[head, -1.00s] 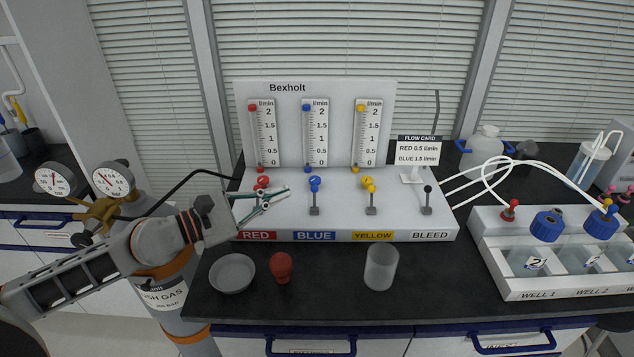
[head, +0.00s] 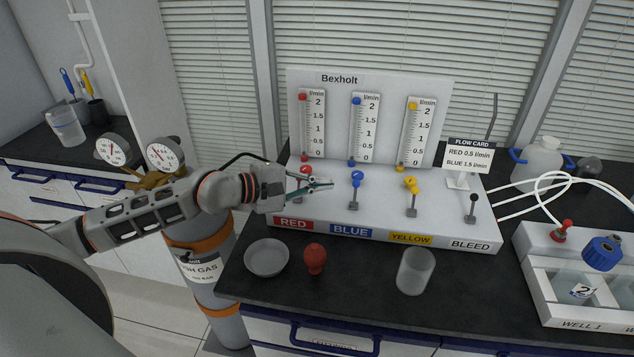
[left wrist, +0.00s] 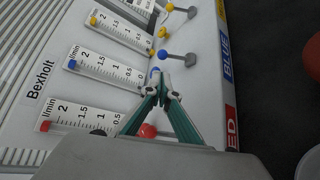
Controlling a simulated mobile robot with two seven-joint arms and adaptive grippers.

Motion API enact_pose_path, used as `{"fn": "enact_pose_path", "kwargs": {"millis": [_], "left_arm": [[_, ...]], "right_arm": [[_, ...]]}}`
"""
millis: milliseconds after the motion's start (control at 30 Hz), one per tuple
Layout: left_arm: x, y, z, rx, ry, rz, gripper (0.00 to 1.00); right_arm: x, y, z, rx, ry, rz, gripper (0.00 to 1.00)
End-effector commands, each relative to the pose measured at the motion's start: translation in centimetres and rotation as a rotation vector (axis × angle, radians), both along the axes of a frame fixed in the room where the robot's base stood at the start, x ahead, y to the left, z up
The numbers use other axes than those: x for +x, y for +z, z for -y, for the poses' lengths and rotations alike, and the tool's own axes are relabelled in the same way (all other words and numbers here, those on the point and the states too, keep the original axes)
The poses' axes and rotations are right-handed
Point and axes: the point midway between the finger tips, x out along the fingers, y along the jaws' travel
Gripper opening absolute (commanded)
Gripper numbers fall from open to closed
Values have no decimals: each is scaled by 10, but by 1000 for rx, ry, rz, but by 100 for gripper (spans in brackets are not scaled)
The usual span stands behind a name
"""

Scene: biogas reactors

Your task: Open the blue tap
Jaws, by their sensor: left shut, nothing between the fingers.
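The blue tap (head: 356,180) has a blue knob on a short grey lever, second from left on the white Bexholt panel (head: 478,218). Its knob also shows in the left wrist view (left wrist: 164,57), just beyond my fingertips. My left gripper (head: 331,184) is shut and empty, with its tips just left of the blue tap and apart from it in the head view. The gripper reaches across the red tap (head: 305,170) and partly hides it. In the left wrist view the fingers (left wrist: 162,80) meet at their tips. My right gripper is not in view.
The yellow tap (head: 411,184) and black bleed lever (head: 473,204) stand to the right. Three flow gauges rise behind the taps, beside a flow card (head: 469,155). A grey dish (head: 267,257), red bulb (head: 315,259) and clear beaker (head: 415,271) stand in front of the panel.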

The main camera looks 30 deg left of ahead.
Motion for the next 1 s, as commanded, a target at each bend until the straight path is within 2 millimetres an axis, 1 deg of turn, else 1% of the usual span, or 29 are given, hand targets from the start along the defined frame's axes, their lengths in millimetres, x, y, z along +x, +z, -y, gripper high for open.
{"fn": "enact_pose_path", "kwargs": {"millis": [33,200,400,567,867,1000], "left_arm": [[8,0,7,-5,-1,1,0],[30,-9,23,-3,-1,0,0],[45,-16,35,0,0,0,0],[49,-18,38,0,-1,0,0],[49,-18,38,0,-1,1,0],[51,-19,38,5,-1,17,0]], "right_arm": [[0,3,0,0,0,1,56],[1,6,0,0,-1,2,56],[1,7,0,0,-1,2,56],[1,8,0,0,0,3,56],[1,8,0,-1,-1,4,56],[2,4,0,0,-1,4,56]]}}
